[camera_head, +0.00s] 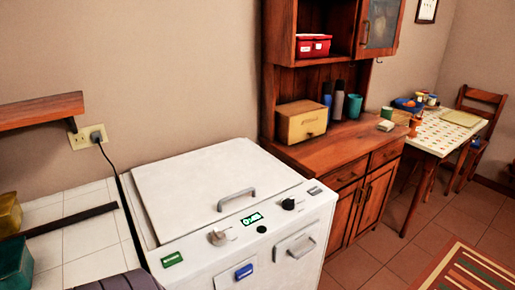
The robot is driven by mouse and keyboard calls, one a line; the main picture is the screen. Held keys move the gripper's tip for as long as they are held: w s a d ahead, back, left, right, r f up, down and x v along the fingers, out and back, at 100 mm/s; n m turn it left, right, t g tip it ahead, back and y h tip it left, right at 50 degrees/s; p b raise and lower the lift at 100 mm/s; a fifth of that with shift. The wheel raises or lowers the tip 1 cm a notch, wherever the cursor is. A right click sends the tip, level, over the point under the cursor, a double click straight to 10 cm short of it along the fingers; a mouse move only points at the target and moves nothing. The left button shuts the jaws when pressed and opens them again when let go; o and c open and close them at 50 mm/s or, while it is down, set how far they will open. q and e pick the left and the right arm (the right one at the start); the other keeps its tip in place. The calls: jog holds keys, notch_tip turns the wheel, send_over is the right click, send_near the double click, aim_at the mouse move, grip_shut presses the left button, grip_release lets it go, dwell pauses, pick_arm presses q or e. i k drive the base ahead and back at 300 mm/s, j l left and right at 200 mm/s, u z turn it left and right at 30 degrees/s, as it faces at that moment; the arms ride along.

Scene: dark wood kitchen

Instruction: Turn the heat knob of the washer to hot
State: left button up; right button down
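The white washer (190,192) stands in the middle of the view with its lid closed. On the sloped front panel are a pale knob (217,237) at the left and a black knob (288,203) at the right. A green-lit display (251,219) sits between them, with small dark buttons nearby. I cannot tell which knob sets the heat, and the labels are too small to read. A metal handle (237,199) is on the lid. Neither my left nor my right gripper is in view.
A tiled counter (90,262) lies left of the washer, under a wooden shelf (40,112). A wooden cabinet (335,142) with a box (300,122) stands at the right. A table (445,132) and a striped rug (468,272) are farther right. Tiled floor shows between.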

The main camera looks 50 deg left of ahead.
aim_at(219, 237)
jog(key=u, duration=1.65)
